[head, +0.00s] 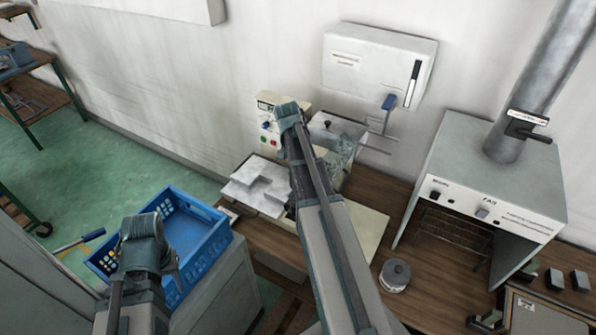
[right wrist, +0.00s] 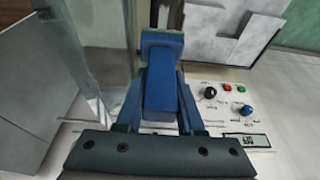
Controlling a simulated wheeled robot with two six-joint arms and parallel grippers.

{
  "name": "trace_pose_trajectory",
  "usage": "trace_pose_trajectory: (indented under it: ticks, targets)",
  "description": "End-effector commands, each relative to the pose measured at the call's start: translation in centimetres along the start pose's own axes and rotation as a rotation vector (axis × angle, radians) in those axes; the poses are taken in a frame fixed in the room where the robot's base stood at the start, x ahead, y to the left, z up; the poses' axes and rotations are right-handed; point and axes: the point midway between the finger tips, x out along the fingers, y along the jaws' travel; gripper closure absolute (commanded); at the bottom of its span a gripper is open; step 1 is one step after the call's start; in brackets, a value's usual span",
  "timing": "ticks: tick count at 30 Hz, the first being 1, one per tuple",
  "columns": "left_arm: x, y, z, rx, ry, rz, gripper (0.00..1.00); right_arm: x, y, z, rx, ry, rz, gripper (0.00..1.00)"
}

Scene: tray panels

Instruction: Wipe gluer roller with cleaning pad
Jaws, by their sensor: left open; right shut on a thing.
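My right gripper (right wrist: 160,100) is shut on a blue block, seemingly the cleaning pad (right wrist: 160,66), in the right wrist view. In the head view my right arm reaches over the gluer (head: 270,112) and hides its own jaws and the pad. The gluer has a cream control panel with coloured buttons and a light stepped plate in front. The roller is not clearly visible, and I cannot tell whether the pad touches it. My left gripper (head: 150,254) is low at the left beside the blue crate; it is open, its fingers mostly hidden.
A blue crate (head: 218,254) stands on a grey cabinet at the left. A wall box (head: 375,62) hangs behind the gluer. At the right are a lidded metal pot (head: 394,276) and a fume hood (head: 500,178). Bare wooden bench (head: 425,295) shows between them.

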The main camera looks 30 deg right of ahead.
Motion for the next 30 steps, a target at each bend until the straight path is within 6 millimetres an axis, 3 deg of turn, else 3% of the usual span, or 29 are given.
trace_pose_trajectory:
  ticks: [1,3,17,30]
  targets:
    - [1.7,0.1,-0.1,0.001,0.000,0.000,0.55,1.6,0.0,0.5,0.000,0.000,0.000,1.00]
    - [2.5,0.2,-0.2,0.003,0.001,-0.001,0.55,2.4,0.0,0.8,0.000,0.000,0.000,1.00]
    - [3.5,0.3,-0.2,0.006,0.001,-0.001,0.55,3.4,0.0,1.1,0.000,0.000,0.000,1.00]
    - [7.2,0.6,-0.5,0.014,0.001,-0.002,0.55,6.8,-0.2,2.5,0.007,0.000,0.002,1.00]
